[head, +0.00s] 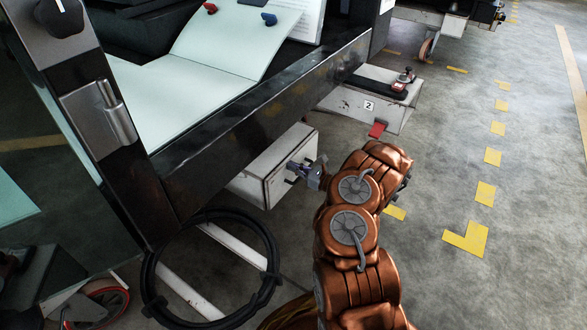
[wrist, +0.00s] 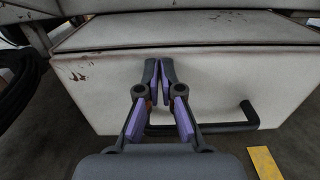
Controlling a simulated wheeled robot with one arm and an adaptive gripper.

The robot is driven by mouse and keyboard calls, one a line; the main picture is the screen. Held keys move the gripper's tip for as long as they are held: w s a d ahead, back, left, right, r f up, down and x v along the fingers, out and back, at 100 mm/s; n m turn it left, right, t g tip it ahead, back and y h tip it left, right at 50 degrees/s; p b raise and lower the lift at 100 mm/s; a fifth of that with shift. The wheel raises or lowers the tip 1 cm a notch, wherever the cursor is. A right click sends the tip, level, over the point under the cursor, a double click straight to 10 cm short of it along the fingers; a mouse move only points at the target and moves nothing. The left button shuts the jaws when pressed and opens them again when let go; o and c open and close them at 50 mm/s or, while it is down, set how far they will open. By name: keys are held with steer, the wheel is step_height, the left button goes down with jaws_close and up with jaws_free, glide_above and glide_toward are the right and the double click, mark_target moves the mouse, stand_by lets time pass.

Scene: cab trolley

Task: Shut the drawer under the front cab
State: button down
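The white drawer (head: 275,166) is a box under the dark edge of the front cab (head: 255,120), in the middle of the head view. In the wrist view its pale front (wrist: 225,80) fills the middle, with dark red stains and a black bar handle (wrist: 225,127) low on it. A thin dark line runs along the front's top edge; I cannot tell how far the drawer stands out. My gripper (head: 305,172) is at the drawer's front. In the wrist view its fingers (wrist: 161,68) are together, empty, above the handle. I cannot tell whether the tips touch the front.
A second white box (head: 350,112) marked 2, with a red tab (head: 377,130), lies farther back under the trolley. A black hose coil (head: 160,295) hangs at the lower left. The grey floor with yellow marks (head: 467,238) is clear to the right.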

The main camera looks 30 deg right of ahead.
steer(key=shift+w+a+r, duration=0.15)
steer(key=shift+w+a, duration=0.1)
steer(key=shift+a, duration=0.1)
steer(key=p+v, duration=0.4)
steer(key=v, duration=1)
steer(key=shift+s+d, duration=0.25)
steer(key=shift+d, duration=0.15)
